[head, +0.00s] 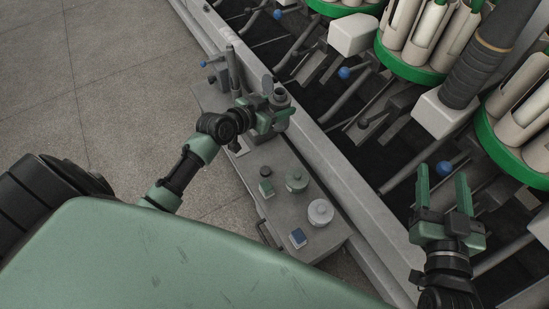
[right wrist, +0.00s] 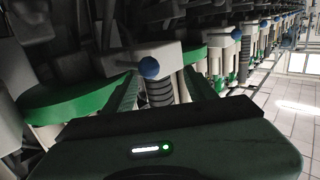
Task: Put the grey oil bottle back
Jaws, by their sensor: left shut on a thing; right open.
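My left gripper (head: 271,118) is at the far end of the grey shelf (head: 220,102) and is shut on a grey bottle-like thing (head: 281,98), which I take for the oil bottle. The gripper covers part of it, and I cannot tell whether its base touches the shelf. My right gripper (head: 442,180) is open and empty over the machine at the right. Its fingers also show in the right wrist view (right wrist: 165,88), with a blue knob (right wrist: 149,67) beyond them.
The winder's levers and green-rimmed cone holders (head: 410,68) crowd the right. Floor at left is clear.

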